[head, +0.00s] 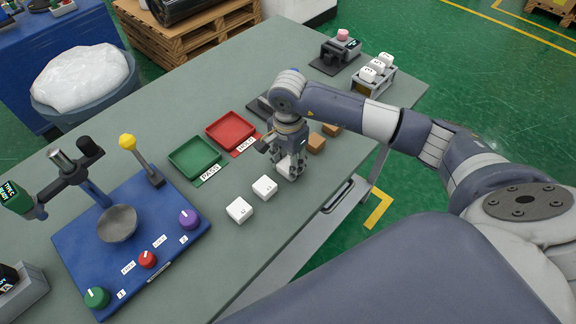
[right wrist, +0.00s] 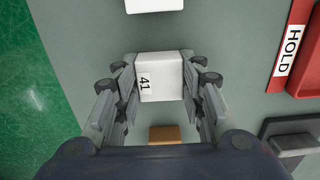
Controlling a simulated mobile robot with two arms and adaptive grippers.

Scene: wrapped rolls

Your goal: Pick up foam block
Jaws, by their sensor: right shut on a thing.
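My right gripper (head: 290,172) is over the table, to the right of two white foam blocks (head: 264,188) (head: 239,210). In the right wrist view its fingers (right wrist: 160,85) are shut on a white foam block (right wrist: 160,77) marked 41, one finger on each side. In the head view the gripper mostly hides this block, and I cannot tell if it touches the table. Another white block (right wrist: 155,5) lies ahead at the top edge of the right wrist view. My left gripper is not in view.
Brown blocks (head: 316,144) lie just right of the gripper. A green tray (head: 194,157) and a red tray (head: 231,130) are behind it. A blue test stand (head: 190,245) fills the table's left part. A rack (head: 373,76) with white blocks stands at the far end.

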